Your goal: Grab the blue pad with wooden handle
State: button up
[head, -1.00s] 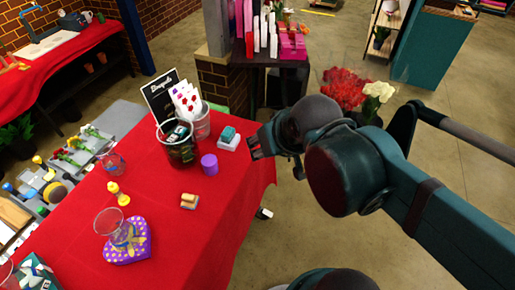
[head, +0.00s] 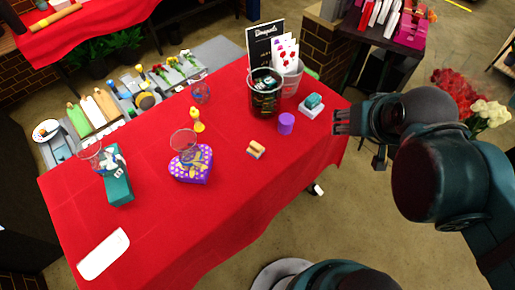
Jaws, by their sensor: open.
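A small block with a tan wooden top and a blue underside (head: 256,149), which fits the blue pad with wooden handle, lies on the red-covered table (head: 240,210) near its front edge. My gripper (head: 338,122) is open and empty, with its fingers pointing left over the table's right edge. It is up and to the right of the pad, well apart from it. Nothing hides the pad.
A purple cylinder (head: 286,123) stands between the pad and my gripper. A teal-and-white block (head: 312,104) lies close to my gripper. A dark container (head: 265,95), yellow figure (head: 197,121) and purple heart box (head: 190,166) stand around. The red cloth before the pad is bare.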

jog(key=o, duration=0.3)
jog(key=shift+o, duration=0.2)
jog(key=n+g, duration=0.7)
jog(key=n, duration=0.4)
send_over(257, 146)
jog(key=f, duration=1.9)
jog(key=shift+w+d+f, duration=0.15)
jog(key=shift+d+f, duration=0.15)
jog(key=shift+d, duration=0.05)
jog(key=shift+a+f, duration=0.35)
jog(key=shift+f, duration=0.1)
jog(key=shift+f, duration=0.15)
